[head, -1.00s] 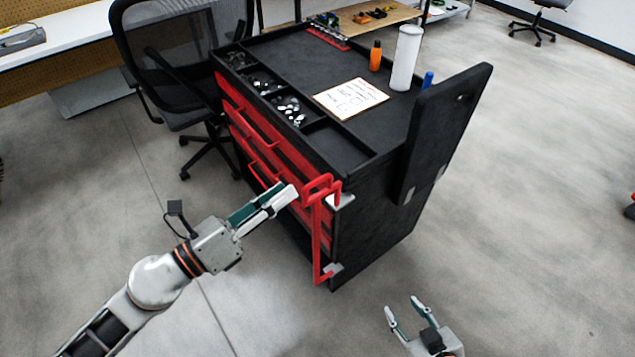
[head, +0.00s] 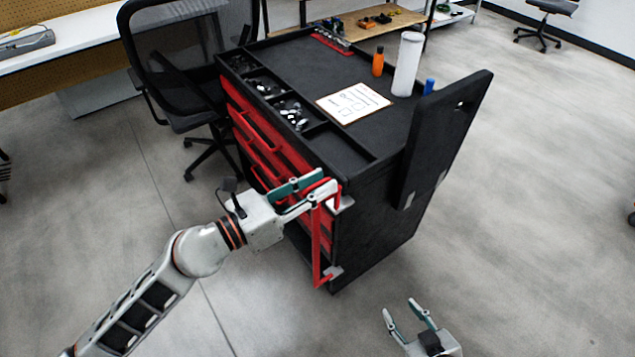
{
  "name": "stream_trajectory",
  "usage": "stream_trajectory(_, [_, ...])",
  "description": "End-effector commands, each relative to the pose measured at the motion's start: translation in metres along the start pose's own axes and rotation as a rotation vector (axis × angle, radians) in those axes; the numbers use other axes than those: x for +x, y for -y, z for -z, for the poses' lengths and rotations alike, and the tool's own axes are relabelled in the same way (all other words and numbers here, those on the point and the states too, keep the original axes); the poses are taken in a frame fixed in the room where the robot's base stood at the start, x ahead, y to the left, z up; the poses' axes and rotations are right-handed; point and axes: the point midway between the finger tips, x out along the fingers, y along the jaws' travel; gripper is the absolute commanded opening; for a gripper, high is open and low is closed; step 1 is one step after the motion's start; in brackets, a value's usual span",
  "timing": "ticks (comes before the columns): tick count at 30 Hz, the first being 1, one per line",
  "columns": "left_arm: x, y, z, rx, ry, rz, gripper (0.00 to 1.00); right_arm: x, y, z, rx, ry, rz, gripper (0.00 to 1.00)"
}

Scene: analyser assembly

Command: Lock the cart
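The black cart (head: 375,225) stands in the middle, with red drawers (head: 262,148) on its left-facing side. A red locking bar (head: 317,245) stands upright at the near end of the drawers, held by grey brackets at top and bottom. Its bent red top end is partly covered by my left gripper (head: 321,183). The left fingers are apart, one on each side of this top end; whether they touch it is unclear. My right gripper (head: 402,307) is open and empty over the floor, in front of the cart and apart from it.
On the cart top are bins of small parts, a paper sheet (head: 353,102), an orange bottle (head: 377,64), a white cylinder (head: 407,64) and a blue item. A black panel (head: 445,137) rises at the right end. An office chair (head: 190,70) stands behind left. Floor at right is clear.

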Motion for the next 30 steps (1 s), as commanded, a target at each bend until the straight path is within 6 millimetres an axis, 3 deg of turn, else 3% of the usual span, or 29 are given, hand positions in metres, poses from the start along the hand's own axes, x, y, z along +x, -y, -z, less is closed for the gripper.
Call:
stream_trajectory(8, [0.002,0.0,0.001,-0.001,-0.001,0.0,0.25,0.0,0.0,0.0,0.001,0.001,0.0,0.4])
stream_trajectory(12, [0.002,0.0,0.001,-0.002,-0.001,0.0,0.0,0.0,0.0,0.0,0.001,0.001,0.0,0.4])
stream_trajectory(22, [0.002,-0.001,0.002,-0.003,-0.004,0.013,0.0,0.002,0.001,-0.006,-0.001,0.007,0.0,0.4])
stream_trajectory(30, [0.002,-0.008,0.008,-0.006,-0.024,0.098,0.0,0.014,0.001,-0.036,-0.02,0.033,-0.005,0.4])
